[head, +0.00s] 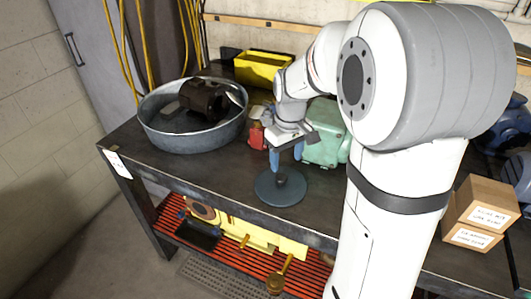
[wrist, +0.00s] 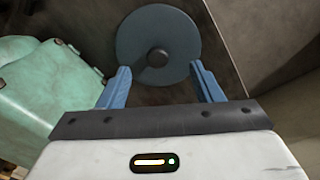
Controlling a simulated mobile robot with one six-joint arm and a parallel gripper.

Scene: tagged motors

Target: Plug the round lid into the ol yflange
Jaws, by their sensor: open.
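The round lid (head: 268,193) is a flat blue-grey disc with a small dark knob in its middle. It lies on the dark bench top near the front edge, and in the wrist view the disc (wrist: 150,28) shows whole, just past my fingers. My gripper (head: 286,157) is open and empty above the lid, its blue fingers pointing down. In the wrist view the two fingertips (wrist: 160,70) lie apart, left and right of the knob; they look clear of it. I cannot make out which part is the oily flange; a dark brown motor (head: 204,97) lies in a metal tub.
The round metal tub (head: 190,142) stands left on the bench. A green motor housing (head: 322,135) and a red part (head: 257,137) sit close behind my gripper. A yellow bin (head: 262,68) is at the back. Cardboard boxes (head: 480,213) and blue motors are right. Bench front left is clear.

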